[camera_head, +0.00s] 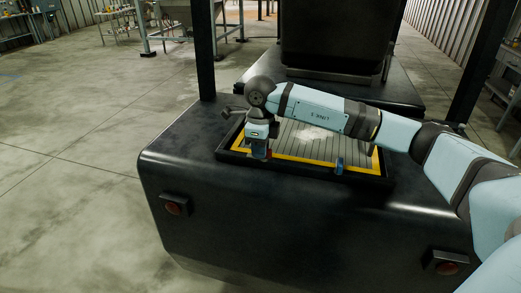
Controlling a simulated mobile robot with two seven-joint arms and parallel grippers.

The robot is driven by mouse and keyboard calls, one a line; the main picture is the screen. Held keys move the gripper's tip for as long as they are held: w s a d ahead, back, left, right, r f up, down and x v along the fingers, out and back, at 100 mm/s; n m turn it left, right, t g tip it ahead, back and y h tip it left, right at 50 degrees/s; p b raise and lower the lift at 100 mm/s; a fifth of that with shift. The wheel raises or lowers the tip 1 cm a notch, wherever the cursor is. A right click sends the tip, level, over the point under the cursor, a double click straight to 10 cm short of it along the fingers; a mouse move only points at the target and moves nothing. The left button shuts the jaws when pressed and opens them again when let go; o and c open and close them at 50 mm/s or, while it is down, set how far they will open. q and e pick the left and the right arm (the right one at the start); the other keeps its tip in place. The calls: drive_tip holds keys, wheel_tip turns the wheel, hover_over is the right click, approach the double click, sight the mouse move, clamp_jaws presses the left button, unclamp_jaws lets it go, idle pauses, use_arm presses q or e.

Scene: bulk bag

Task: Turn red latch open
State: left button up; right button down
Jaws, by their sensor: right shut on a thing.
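The red latch (269,154) shows as a small red piece at the front edge of a yellow-bordered panel (318,162) on top of a black vehicle body. My right gripper (260,153) points down at this edge and is shut on the red latch. The fingers and wrist hide most of the latch, so its angle cannot be told. A blue latch (339,166) stands on the same front edge, farther right and apart from the gripper. My left gripper is not in view.
My right arm reaches in from the right, over the panel. A black upright post (205,50) rises behind the panel's left side, and another (483,65) stands at the right. A dark seat (335,40) is behind. Open concrete floor (75,150) lies to the left.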

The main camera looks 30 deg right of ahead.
drive_tip(key=shift+r, duration=0.1)
idle(0.4)
drive_tip(key=c, duration=1.1)
unclamp_jaws()
drive_tip(key=shift+r, duration=0.25)
wheel_tip(320, 180, up, 13)
drive_tip(key=shift+r, duration=0.15)
